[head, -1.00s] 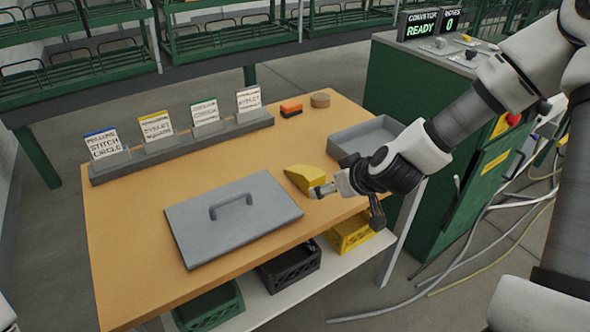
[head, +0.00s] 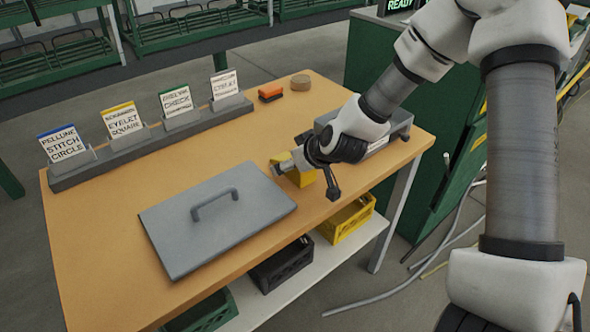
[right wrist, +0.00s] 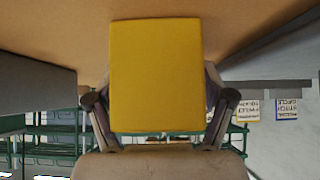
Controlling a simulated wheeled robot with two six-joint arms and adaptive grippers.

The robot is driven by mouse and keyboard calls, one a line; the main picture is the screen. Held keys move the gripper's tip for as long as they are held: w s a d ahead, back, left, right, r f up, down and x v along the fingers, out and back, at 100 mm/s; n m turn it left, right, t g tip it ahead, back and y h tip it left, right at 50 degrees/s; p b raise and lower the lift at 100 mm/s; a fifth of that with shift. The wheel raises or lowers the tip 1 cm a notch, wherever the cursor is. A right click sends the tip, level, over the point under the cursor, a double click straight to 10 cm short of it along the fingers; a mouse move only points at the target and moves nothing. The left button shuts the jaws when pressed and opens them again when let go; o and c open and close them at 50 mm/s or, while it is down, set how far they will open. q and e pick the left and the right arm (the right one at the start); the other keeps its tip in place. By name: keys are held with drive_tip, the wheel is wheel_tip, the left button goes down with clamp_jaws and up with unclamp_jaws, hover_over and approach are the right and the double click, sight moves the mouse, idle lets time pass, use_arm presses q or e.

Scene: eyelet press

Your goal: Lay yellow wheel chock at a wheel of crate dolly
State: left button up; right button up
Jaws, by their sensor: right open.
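The yellow wheel chock (head: 296,177) sits on the tan table near its front edge, right of the grey lid, partly hidden by my right gripper (head: 307,178). My right gripper is open with its fingers on either side of the chock. In the right wrist view the chock's flat yellow face (right wrist: 155,75) fills the middle, between the two dark fingers (right wrist: 158,100); whether they touch it I cannot tell. No crate dolly or wheel shows. My left gripper is not in view.
A grey lid with a handle (head: 218,218) lies left of the chock. A grey tray (head: 398,126) stands behind my right wrist. A sign rack (head: 150,140) lines the table's far left side. Orange (head: 271,93) and brown (head: 301,82) items lie at the back. Crates sit below.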

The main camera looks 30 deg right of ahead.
drive_tip(key=shift+s+r, duration=0.1)
drive_tip(key=c, duration=1.4)
drive_tip(key=shift+r, duration=0.1)
